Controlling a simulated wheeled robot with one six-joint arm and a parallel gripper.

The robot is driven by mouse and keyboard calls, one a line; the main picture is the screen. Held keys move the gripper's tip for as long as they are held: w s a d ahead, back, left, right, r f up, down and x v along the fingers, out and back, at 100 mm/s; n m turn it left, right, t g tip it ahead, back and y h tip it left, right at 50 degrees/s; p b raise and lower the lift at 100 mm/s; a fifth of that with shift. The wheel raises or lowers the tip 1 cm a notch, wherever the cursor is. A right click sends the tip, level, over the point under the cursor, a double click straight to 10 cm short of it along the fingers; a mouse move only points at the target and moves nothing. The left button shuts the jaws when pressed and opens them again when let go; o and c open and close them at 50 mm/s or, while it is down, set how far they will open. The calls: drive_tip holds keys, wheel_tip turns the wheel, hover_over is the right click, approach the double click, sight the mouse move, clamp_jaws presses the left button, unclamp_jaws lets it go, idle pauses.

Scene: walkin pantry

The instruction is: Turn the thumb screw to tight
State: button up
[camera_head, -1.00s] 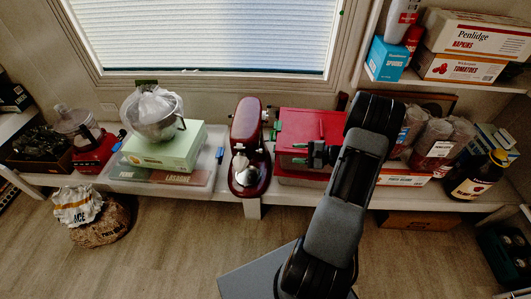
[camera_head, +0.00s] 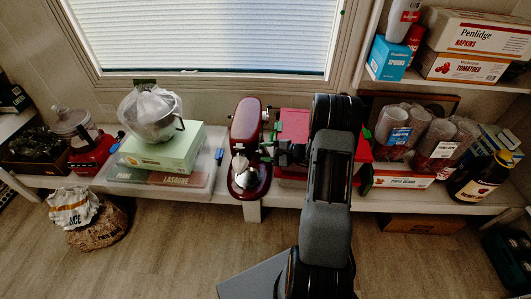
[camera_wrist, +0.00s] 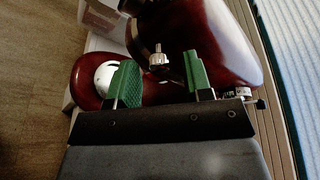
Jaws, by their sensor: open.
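A dark red stand mixer (camera_head: 248,180) stands on the low shelf and also fills the upper part of the wrist view (camera_wrist: 205,35). A small silver knurled knob (camera_wrist: 158,59), which looks like the thumb screw, sticks out by the mixer head. My gripper (camera_wrist: 160,80) is open, with one green finger on each side of the knob's line. The knob shows between and beyond the fingertips, with gaps on both sides; I cannot tell its depth. In the head view my gripper (camera_head: 266,150) is at the mixer's right side, and the knob cannot be made out.
A red-lidded bin (camera_head: 295,122) stands behind my arm, right of the mixer. Another small knob (camera_wrist: 260,104) and a ringed dial (camera_wrist: 236,90) are near the right finger.

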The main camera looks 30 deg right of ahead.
drive_tip(key=shift+c, duration=0.2)
clamp_jaws()
drive_tip(key=shift+r, duration=0.1)
drive_tip(key=shift+w+d+m+g+y+p, duration=0.1)
drive_tip(key=shift+m+g+y+p, duration=0.25)
drive_tip(key=shift+m+g+p, duration=0.7)
drive_tip(key=shift+w+m+g+y+p, duration=0.1)
drive_tip(key=shift+m+g+y+p, duration=0.3)
drive_tip(key=shift+m+p, duration=1.3)
drive_tip(key=shift+w+d+m+g+y+p, duration=0.1)
drive_tip(key=shift+m+g+y+p, duration=0.15)
drive_tip(key=shift+m+g+p, duration=1.05)
drive_tip(key=shift+m+t, duration=0.35)
drive_tip(key=shift+m, duration=0.1)
